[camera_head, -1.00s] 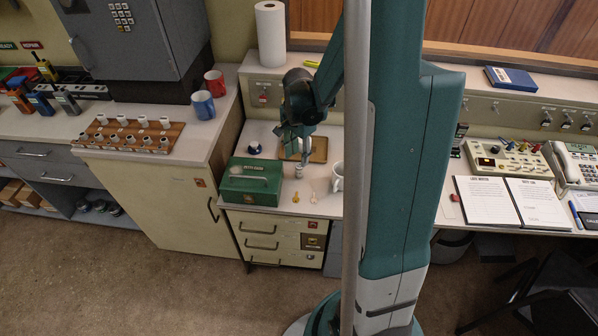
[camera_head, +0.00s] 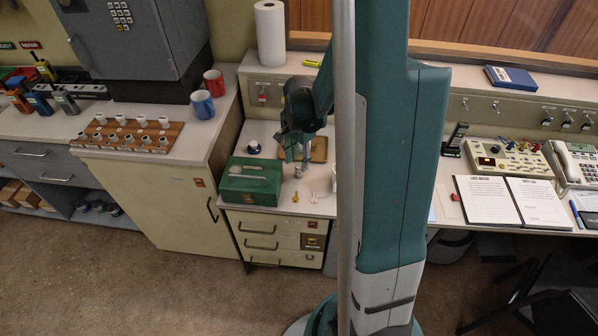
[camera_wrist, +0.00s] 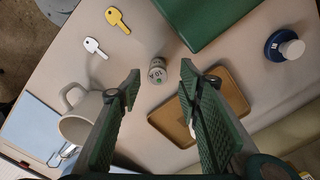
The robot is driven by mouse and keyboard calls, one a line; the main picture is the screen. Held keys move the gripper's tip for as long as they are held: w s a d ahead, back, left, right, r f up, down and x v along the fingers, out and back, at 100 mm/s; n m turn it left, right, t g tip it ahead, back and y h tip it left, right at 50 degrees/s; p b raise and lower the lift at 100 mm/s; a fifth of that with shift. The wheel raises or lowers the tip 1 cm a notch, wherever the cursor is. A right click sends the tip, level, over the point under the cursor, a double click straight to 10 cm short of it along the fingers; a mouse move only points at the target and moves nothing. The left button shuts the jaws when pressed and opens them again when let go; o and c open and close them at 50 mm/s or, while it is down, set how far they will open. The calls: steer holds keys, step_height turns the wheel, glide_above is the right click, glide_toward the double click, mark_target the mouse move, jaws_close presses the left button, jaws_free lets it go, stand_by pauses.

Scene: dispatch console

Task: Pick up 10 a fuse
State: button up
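A small grey cylindrical fuse (camera_wrist: 157,71) stands on the light counter, a marking with green on its top; I read it only as possibly "10". It also shows in the head view (camera_head: 298,172), just below my gripper (camera_head: 296,158). In the wrist view my gripper (camera_wrist: 160,78) is open and empty. Its green fingers lie to either side of the fuse in the picture, with the fuse between the tips. The fingers appear above it, and I see no contact.
A green box (camera_head: 251,182), yellow key (camera_wrist: 117,20), white key (camera_wrist: 95,47), mug (camera_wrist: 82,122), brown tray (camera_wrist: 235,92) and blue-based knob (camera_wrist: 284,46) surround the fuse. A wooden rack (camera_head: 146,141) with several cylinders sits on the left counter.

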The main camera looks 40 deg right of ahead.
mark_target(299, 165)
steer(key=shift+f, duration=0.1)
steer(key=shift+s+f+b, duration=0.15)
steer(key=shift+f+b, duration=0.6)
steer(key=shift+f, duration=1.75)
steer(key=c, duration=1)
